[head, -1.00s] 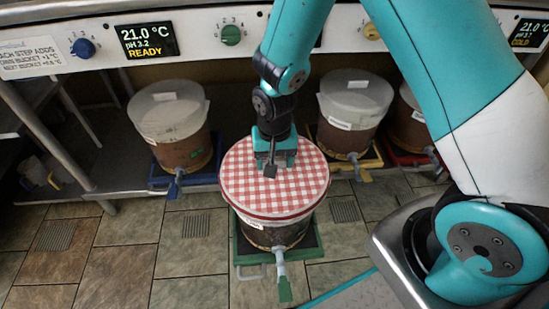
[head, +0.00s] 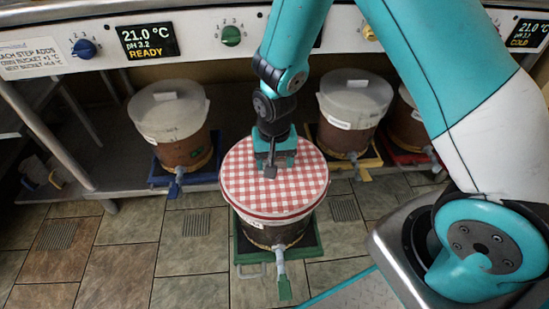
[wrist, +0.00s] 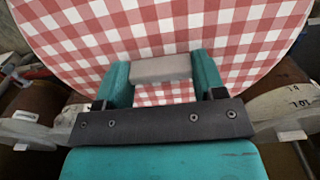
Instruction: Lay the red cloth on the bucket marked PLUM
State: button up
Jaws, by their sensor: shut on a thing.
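The red-and-white checked cloth (head: 246,180) lies like a flat round cover over the top of the front bucket (head: 280,232). It also fills the top of the wrist view (wrist: 100,35). My gripper (head: 275,160) is above the middle of the cloth, pointing down. In the wrist view, its teal fingers (wrist: 162,78) are shut on a grey block-shaped grip (wrist: 160,68) at the cloth's middle. The front bucket's label is partly hidden under the cloth's edge, and I cannot read the word PLUM on any bucket.
The front bucket stands on a green tray (head: 252,254) with its tap facing front. Behind are a bucket on a blue tray (head: 172,178), one on a yellow tray (head: 330,150) and one on a red tray (head: 398,157), under a panel with knobs (head: 230,37). The tiled floor at left is clear.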

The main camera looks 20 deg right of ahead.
jog(key=o, duration=1.1)
jog(key=shift+o, duration=0.2)
jog(key=shift+r+p, duration=3.35)
jog(key=shift+r, duration=0.15)
